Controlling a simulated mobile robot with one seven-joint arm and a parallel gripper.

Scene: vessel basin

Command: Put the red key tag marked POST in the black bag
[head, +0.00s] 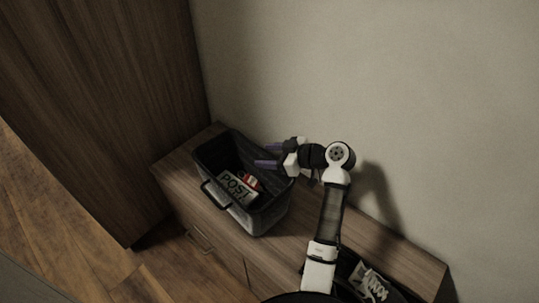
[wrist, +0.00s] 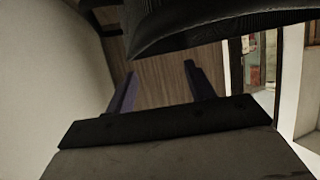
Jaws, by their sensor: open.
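The black bag (head: 273,212) stands open on a wooden cabinet, its handle toward the front. Inside it lies a pale label with dark POST lettering (head: 237,187). A small red and white piece (head: 251,180) shows at the label's upper right; I cannot tell whether both are one key tag. My gripper (head: 266,156) is open and empty at the bag's far right rim, beside or just over it. In the wrist view my two fingers (wrist: 160,75) stand apart with nothing between them. A dark ribbed bag side (wrist: 205,25) fills the top there.
The wooden cabinet top (head: 400,258) runs along a pale wall (head: 380,90). A tall wooden cupboard (head: 95,100) stands left of the bag. White shoes or similar items (head: 372,283) lie in something dark at the lower right, partly hidden by my arm.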

